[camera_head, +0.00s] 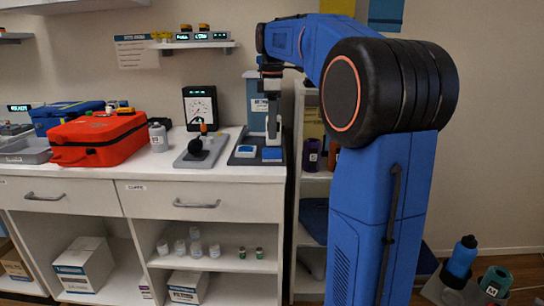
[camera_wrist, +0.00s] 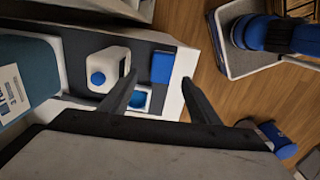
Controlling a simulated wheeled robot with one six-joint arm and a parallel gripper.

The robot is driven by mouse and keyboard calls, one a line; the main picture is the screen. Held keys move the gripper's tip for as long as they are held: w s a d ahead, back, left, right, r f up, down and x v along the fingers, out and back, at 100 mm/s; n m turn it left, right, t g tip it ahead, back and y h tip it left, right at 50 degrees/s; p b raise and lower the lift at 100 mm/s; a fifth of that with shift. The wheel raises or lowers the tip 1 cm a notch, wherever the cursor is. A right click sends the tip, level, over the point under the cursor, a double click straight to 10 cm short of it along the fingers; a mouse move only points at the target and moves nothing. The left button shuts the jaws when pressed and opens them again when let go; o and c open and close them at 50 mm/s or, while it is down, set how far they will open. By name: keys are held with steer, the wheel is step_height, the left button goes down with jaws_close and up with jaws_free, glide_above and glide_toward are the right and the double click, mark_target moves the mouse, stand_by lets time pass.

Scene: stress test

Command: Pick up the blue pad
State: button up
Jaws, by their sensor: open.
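A blue pad (camera_head: 272,154) lies flat at the front right of a dark tray (camera_head: 242,160) on the counter. In the wrist view the blue pad (camera_wrist: 163,68) appears between my two fingertips, beyond them. My gripper (camera_wrist: 158,82) is open and empty, with its dark fingers spread. In the head view my wrist hangs above the tray's back part; the fingertips are hard to make out there. A white-framed item with a blue middle (camera_wrist: 141,98) lies beside the pad, partly hidden by my left finger. It also shows in the head view (camera_head: 245,151).
A teal labelled container (camera_head: 256,98) stands behind the tray. The counter ends right of the tray.

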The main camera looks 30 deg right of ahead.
mark_target(272, 150)
steer(key=shift+s+a+f, duration=0.1)
steer(key=shift+f, duration=1.75)
steer(key=shift+s+a+f, duration=0.1)
steer(key=shift+f, duration=1.75)
steer(key=shift+w, duration=0.1)
steer(key=c, duration=1.1)
steer(key=shift+c, duration=0.2)
steer(key=shift+r, duration=0.1)
step_height(272, 150, up, 10)
